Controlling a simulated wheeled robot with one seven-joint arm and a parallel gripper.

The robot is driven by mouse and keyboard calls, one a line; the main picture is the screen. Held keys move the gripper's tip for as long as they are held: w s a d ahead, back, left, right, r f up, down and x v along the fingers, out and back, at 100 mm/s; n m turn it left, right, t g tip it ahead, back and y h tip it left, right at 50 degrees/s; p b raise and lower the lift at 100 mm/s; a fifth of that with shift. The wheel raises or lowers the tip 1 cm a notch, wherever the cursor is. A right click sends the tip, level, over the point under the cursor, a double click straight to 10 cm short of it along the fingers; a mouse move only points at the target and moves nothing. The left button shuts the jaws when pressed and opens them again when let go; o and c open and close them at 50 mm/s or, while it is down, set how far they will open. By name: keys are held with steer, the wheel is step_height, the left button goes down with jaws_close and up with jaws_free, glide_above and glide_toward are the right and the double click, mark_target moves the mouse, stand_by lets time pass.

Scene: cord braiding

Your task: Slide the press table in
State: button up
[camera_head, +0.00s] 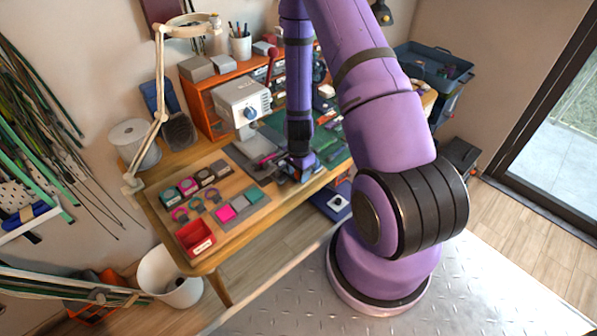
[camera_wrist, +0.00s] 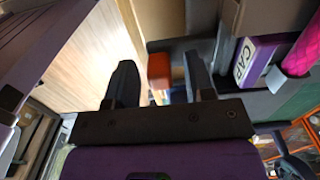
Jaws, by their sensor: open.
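The white press (camera_head: 243,100) stands on the wooden workbench, with a blue round knob on its front. At its foot is a grey plate (camera_head: 250,145), which I take to be the press table; how far it is slid out I cannot tell. My gripper (camera_head: 300,175) is low beside it, to its right near the bench's front edge. In the wrist view my gripper (camera_wrist: 160,82) is open, its two dark fingers apart. An orange-red block (camera_wrist: 159,70) shows between them; whether it is touched I cannot tell. A purple piece marked "CAP" (camera_wrist: 258,58) and a magenta cord (camera_wrist: 302,52) are to the right.
A wooden tray area with colored tiles (camera_head: 228,214) and a red bin (camera_head: 196,238) fill the bench's left end. A white lamp arm (camera_head: 158,100) rises behind. An orange shelf (camera_head: 200,105) stands at the back. A white bucket (camera_head: 170,278) is on the floor.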

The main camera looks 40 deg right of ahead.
jaws_close()
steer(key=w, duration=0.8)
steer(key=shift+w+a, duration=0.1)
steer(key=shift+w, duration=0.3)
jaws_free()
steer(key=shift+r, duration=0.15)
step_height(320, 180, up, 11)
steer(key=shift+f, duration=0.2)
stand_by(0.4)
